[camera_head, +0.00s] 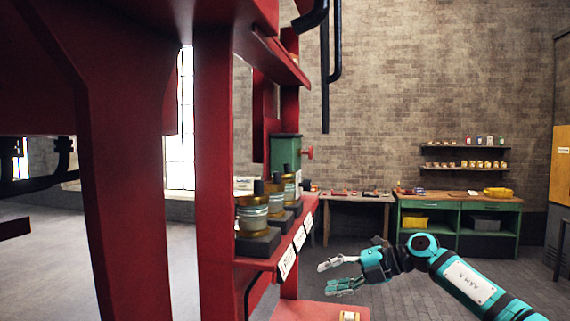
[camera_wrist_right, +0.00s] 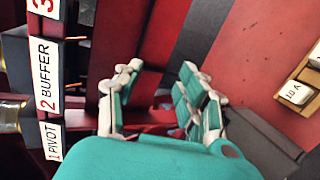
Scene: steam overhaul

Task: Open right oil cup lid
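I cannot make out a part that is surely the right oil cup or its lid. Several brass-and-glass jars with dark tops (camera_head: 253,217) stand upright on dark bases on a red shelf at the centre left. My right gripper (camera_head: 327,279) is open and empty, in the air to the right of and below this shelf, apart from the jars. In the right wrist view its two finger sides (camera_wrist_right: 160,68) are spread with nothing between them. My left gripper is in neither view.
White labels reading PIVOT and BUFFER (camera_wrist_right: 47,75) line the shelf edge. A green box (camera_head: 285,150) with a red knob stands behind the jars. A red upright (camera_head: 212,150) blocks the left. A small labelled block (camera_wrist_right: 297,92) sits on a red surface. A green workbench (camera_head: 460,205) stands far right.

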